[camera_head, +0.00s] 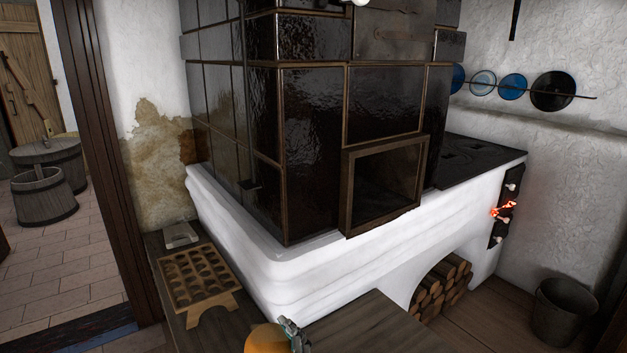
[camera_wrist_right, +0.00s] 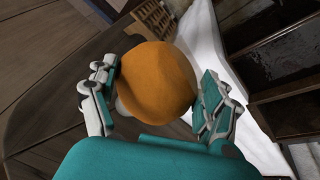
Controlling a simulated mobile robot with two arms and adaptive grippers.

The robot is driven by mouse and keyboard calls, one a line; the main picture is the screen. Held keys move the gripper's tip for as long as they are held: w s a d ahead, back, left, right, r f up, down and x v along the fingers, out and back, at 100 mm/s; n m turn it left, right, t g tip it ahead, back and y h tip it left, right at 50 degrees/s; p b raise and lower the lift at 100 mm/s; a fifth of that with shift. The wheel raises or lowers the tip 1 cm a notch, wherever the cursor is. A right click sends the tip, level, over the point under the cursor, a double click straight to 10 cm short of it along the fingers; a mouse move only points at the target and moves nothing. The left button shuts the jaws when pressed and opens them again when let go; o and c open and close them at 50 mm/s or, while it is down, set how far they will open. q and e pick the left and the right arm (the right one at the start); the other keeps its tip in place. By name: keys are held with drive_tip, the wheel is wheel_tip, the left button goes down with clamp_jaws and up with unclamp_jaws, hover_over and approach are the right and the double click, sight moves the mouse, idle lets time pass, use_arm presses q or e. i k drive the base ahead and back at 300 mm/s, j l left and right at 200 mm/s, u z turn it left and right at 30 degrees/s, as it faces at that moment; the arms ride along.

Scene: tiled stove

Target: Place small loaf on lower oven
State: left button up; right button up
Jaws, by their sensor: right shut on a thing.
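The small loaf (camera_wrist_right: 158,82) is a round, orange-brown ball between the fingers of my right gripper (camera_wrist_right: 158,92) in the right wrist view. The gripper is shut on it, one finger on each side. In the head view the loaf (camera_head: 262,339) shows at the bottom edge, partly cut off, with a gripper finger (camera_head: 292,334) at its right side. The lower oven (camera_head: 383,186) is a dark, framed square opening in the brown tiled stove, above the white ledge and farther away than the loaf. My left gripper is not in view.
A wooden table (camera_head: 365,325) lies below the gripper. A bench with a holed wooden rack (camera_head: 198,278) stands left of the white stove base (camera_head: 300,272). Firewood (camera_head: 440,287) fills an arch in the base. A dark bucket (camera_head: 563,310) stands at right.

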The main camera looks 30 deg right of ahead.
sight(382, 197)
drive_tip(key=l+u, duration=0.1)
drive_tip(key=l, duration=0.35)
drive_tip(key=k+l+u, duration=0.1)
drive_tip(key=l, duration=0.3)
drive_tip(key=k+l+u, duration=0.1)
drive_tip(key=l, duration=0.35)
drive_tip(key=k+l+u, duration=0.1)
drive_tip(key=l, duration=0.3)
drive_tip(key=k+l+u, duration=0.1)
drive_tip(key=l, duration=0.3)
